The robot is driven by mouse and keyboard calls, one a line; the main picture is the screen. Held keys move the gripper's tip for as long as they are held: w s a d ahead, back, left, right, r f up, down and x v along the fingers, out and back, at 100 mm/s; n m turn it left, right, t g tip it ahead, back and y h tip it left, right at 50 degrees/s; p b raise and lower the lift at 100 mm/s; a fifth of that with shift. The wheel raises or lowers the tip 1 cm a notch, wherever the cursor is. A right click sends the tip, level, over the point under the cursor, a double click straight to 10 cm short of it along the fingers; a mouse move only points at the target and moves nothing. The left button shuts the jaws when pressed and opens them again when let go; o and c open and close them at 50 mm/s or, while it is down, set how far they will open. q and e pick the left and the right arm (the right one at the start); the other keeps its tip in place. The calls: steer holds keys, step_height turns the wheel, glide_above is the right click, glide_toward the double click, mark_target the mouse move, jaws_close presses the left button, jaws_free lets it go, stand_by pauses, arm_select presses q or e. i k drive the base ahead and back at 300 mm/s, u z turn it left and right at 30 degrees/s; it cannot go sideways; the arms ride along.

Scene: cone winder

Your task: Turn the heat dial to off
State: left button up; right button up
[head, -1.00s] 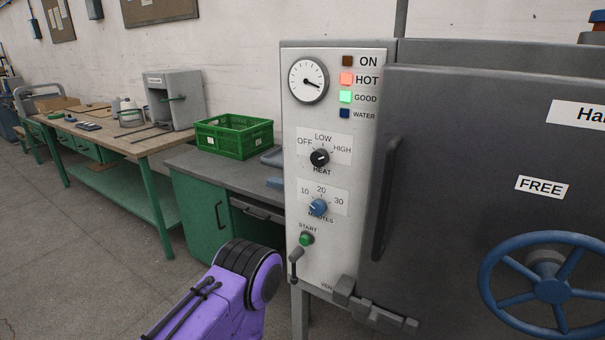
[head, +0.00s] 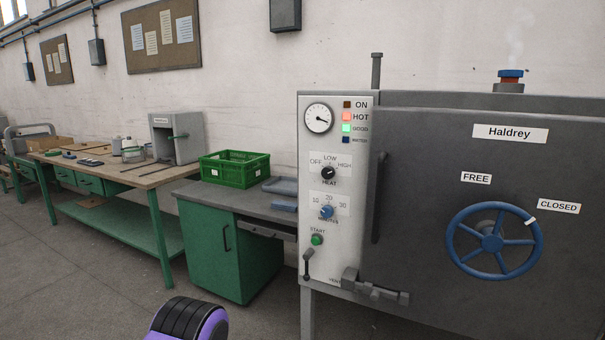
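The heat dial (head: 328,173) is a small black knob on the pale control panel (head: 313,272) of the grey machine. The labels OFF, LOW and HIGH are set around it, with OFF to its upper left. Its light mark seems to point up and right, toward HIGH, but it is small. Neither of my grippers is in view. Only a purple and black part of my own arm shows at the bottom edge, well below the dial.
The blue minutes dial (head: 327,212) and green start button (head: 316,239) sit below. A gauge (head: 319,118) and lamps are above; HOT and GOOD are lit. A door handle (head: 379,197) and blue handwheel (head: 493,242) are to the right. A green crate (head: 235,169) stands left.

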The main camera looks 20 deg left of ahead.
mark_target(328, 173)
steer(key=u, duration=0.5)
steer(key=i, duration=0.65)
steer(key=u, duration=0.3)
